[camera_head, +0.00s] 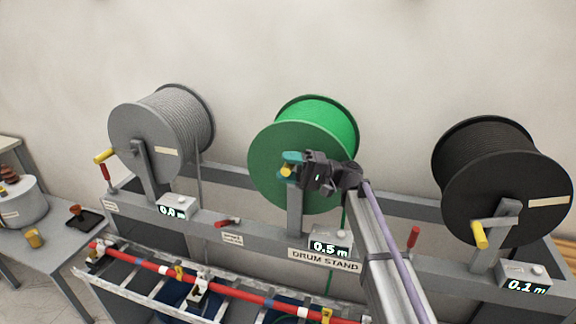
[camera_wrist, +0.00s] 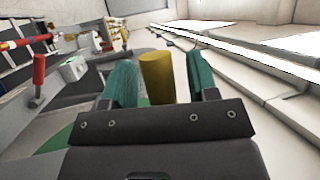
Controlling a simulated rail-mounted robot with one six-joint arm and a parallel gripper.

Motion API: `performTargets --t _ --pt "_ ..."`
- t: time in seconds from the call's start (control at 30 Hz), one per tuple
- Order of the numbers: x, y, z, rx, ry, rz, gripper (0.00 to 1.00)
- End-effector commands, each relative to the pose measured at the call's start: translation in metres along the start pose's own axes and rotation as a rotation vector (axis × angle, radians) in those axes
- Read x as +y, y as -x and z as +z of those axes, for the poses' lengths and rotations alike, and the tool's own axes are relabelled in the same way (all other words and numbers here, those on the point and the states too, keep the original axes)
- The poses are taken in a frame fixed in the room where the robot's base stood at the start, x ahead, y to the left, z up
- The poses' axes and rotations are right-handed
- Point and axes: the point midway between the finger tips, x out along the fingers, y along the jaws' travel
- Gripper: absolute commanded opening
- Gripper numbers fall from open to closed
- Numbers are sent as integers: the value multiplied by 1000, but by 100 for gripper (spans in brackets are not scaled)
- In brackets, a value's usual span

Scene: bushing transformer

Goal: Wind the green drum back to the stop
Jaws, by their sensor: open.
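The green drum (camera_head: 333,117) stands in the middle of the drum stand (camera_head: 253,239), with green cable wound on it. Its counter (camera_head: 330,243) reads 0.5 m. My gripper (camera_head: 290,167) is in front of the drum's near face, with its teal fingers around the yellow crank handle (camera_head: 286,171). In the wrist view the yellow handle (camera_wrist: 157,78) stands between the two open fingers (camera_wrist: 160,84), with a gap to the right finger; it is close to the left one. My gripper hides the crank arm.
A grey drum (camera_head: 128,135) with counter is at left, a black drum (camera_head: 505,190) reading 0.1 m at right. A red pole (camera_head: 215,283) lies across a rack in front. A side table (camera_head: 50,235) is at left.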

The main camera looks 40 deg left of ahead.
Motion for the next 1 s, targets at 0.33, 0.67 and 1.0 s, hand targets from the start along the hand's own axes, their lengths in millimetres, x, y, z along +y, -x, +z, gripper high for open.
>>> performTargets --t 0.33,0.67,1.0 --pt "0 1 0 0 0 0 31" --pt "0 1 0 0 0 1 0" --pt "1 -5 0 -6 -5 11 0"
